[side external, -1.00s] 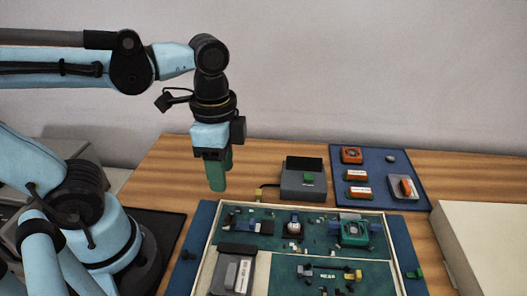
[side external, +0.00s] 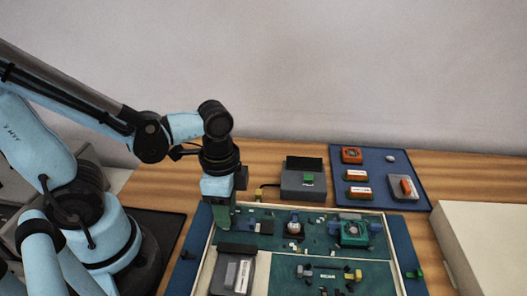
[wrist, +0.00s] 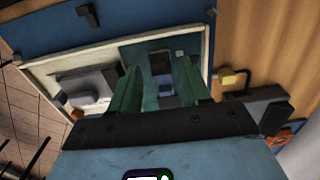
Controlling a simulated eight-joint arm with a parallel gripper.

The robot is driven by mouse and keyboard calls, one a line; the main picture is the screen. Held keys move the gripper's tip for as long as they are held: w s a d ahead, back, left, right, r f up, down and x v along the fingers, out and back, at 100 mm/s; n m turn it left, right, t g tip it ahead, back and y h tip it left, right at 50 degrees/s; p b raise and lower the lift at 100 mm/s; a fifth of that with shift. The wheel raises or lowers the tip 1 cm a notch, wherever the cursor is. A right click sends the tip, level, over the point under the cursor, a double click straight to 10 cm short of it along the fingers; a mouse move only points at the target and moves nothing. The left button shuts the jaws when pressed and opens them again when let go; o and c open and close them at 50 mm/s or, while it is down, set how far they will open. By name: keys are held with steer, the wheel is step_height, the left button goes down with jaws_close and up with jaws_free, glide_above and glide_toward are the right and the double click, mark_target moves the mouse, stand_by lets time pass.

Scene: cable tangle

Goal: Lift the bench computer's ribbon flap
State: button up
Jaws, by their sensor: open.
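The bench computer (side external: 213,250) is an open, pale-rimmed case with green circuit boards; its rim also shows in the wrist view (wrist: 110,47). My gripper (side external: 222,226) points down over the case's far left corner, its green fingertips low at the board. In the wrist view my gripper (wrist: 155,82) is open, with nothing held between the fingers. Between them lie a dark part (wrist: 161,62) and a small pale-blue part. I cannot tell which part is the ribbon flap; the fingers hide some of the board. Whether the fingertips touch anything is unclear.
A grey drive-like block (side external: 232,273) lies in the case's left side. A grey box (side external: 303,180) with a cable stands behind. A blue mat (side external: 375,158) holds spare parts. A pale box (side external: 485,245) stands right.

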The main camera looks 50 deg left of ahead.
steer(key=shift+f, duration=0.6)
